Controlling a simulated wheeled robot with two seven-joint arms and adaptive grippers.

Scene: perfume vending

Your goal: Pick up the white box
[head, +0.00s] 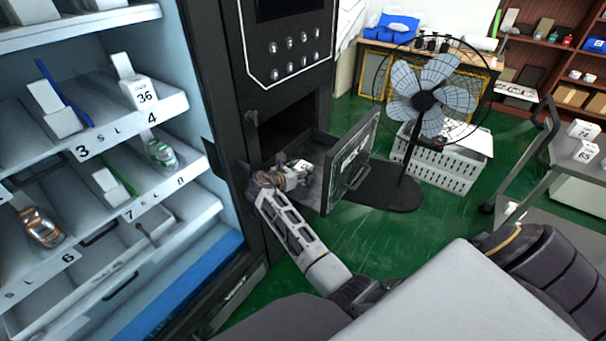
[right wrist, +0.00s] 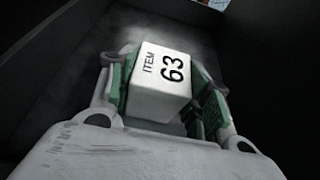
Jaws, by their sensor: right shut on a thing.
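The white box (right wrist: 158,82) is marked "ITEM 63" and sits between the green-padded fingers of my right gripper (right wrist: 165,90) in the right wrist view. The gripper is shut on it. In the head view the right gripper (head: 296,172) is inside the open pickup drawer (head: 328,185) of the vending machine, and a small part of the white box (head: 302,165) shows at its tips. I cannot tell whether the box touches the drawer floor. My left gripper is not in view.
The drawer's dark door (head: 352,162) stands open to the right of my right gripper. Shelves with goods (head: 110,130) are on the left. A fan (head: 424,100), a white crate (head: 440,165) and a grey cart (head: 565,155) stand on the green floor.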

